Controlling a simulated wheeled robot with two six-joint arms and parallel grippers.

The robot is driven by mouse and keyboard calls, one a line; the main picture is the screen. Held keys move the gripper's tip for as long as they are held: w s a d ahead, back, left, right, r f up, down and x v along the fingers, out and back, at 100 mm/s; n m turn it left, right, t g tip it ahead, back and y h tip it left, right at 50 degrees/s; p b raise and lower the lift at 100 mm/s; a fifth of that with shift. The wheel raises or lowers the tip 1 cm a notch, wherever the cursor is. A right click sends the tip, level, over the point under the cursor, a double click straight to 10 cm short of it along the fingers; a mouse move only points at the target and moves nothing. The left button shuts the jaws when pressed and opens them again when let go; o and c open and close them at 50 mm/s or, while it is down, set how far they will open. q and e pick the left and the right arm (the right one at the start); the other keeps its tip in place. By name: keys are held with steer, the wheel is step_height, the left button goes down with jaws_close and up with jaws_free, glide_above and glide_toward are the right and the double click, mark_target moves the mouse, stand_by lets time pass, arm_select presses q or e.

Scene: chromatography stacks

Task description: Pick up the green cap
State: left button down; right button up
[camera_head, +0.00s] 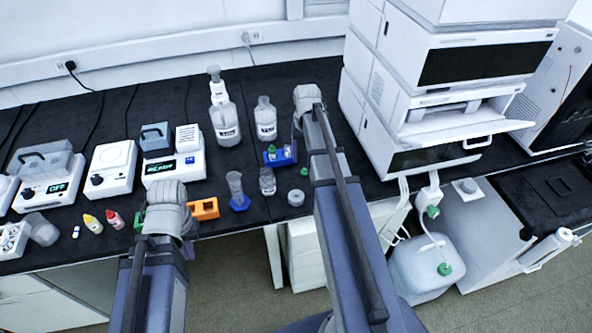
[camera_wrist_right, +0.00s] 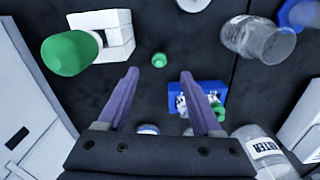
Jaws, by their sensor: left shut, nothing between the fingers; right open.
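The small green cap (camera_head: 304,171) lies on the black bench, left of the white instrument stack; the right wrist view also shows this green cap (camera_wrist_right: 159,60). My right gripper (camera_wrist_right: 160,73) is open and empty. In the right wrist view the cap appears between and just beyond its two purple fingertips, touching neither.
A blue rack (camera_wrist_right: 196,95) with vials stands close to the right finger. Labelled bottles (camera_head: 265,119), a glass beaker (camera_head: 267,182) and a white ring (camera_head: 296,197) are nearby. A larger green cap (camera_wrist_right: 70,53) is at the left beside a white fitting. Bare bench surrounds the small cap.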

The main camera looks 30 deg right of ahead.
mark_target(304, 171)
steer(key=shift+f+b, duration=1.4)
steer(key=shift+f, duration=0.05)
steer(key=shift+r, duration=0.1)
steer(key=f+b, duration=0.5)
steer(key=shift+w+d+f, duration=0.15)
steer(key=shift+w+d, duration=0.05)
steer(key=shift+w, duration=0.2)
jaws_close()
